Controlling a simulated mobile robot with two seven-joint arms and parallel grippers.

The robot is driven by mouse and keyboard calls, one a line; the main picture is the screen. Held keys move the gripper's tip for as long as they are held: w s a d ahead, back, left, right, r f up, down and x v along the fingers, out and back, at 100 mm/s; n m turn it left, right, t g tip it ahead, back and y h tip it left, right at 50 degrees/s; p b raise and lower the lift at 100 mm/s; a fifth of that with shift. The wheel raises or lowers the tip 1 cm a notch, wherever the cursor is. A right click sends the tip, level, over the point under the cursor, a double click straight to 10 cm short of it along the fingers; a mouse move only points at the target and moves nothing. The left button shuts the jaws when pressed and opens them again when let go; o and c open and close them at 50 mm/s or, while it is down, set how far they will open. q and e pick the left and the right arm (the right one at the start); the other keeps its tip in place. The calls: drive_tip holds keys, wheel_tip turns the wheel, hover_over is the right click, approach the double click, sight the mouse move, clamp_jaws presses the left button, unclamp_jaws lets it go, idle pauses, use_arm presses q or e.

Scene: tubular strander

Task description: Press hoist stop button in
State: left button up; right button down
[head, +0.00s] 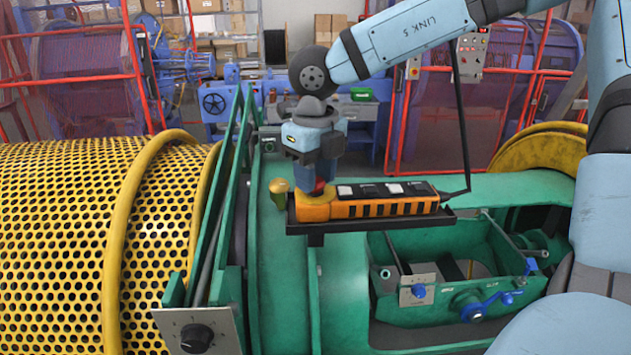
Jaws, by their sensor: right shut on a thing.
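The orange and black hoist pendant (375,208) lies on its side in a dark tray (340,227) on the green machine frame. Its red stop button (319,187) is at the pendant's left end, mostly hidden by my gripper. My right gripper (318,178) comes down from above, with its blue fingers shut around the red button. I cannot tell from this view how far in the button is. Black and white buttons (367,191) sit along the top of the pendant to the right. My left gripper is not in view.
A black cable (462,130) rises from the pendant's right end. A small yellow and green knob (279,190) stands just left of the tray. A yellow perforated drum (70,240) fills the left. An open green bay with blue handles (485,303) lies at the front right.

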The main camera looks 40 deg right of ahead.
drive_tip(key=shift+s+f, duration=0.1)
drive_tip(key=c, duration=0.7)
unclamp_jaws()
wheel_tip(320, 180, up, 14)
drive_tip(key=shift+f, duration=0.15)
